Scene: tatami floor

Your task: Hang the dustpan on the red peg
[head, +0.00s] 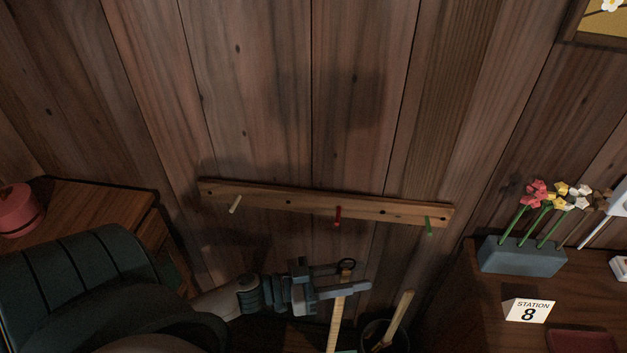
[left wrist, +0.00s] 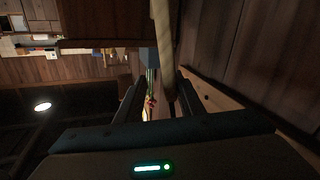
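The red peg (head: 338,216) is the middle peg of a wooden rail (head: 290,203) on the plank wall. Below it, my left gripper (head: 350,279) has its fingers on both sides of a pale wooden handle (head: 335,325), which I take for the dustpan's. The handle's dark ring (head: 347,264) shows just above the fingers. The handle hangs down, and most of the pan is hidden or out of frame. In the left wrist view, the handle (left wrist: 163,30) runs between the fingers, closer to the right one. The ring is apart from the red peg. My right gripper is not in view.
A cream peg (head: 235,204) and a green peg (head: 429,225) flank the red one. A dark bin (head: 375,328) with another wooden handle (head: 400,313) stands at lower right. A blue flower box (head: 522,258) and a station sign (head: 528,311) stand on the right cabinet.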

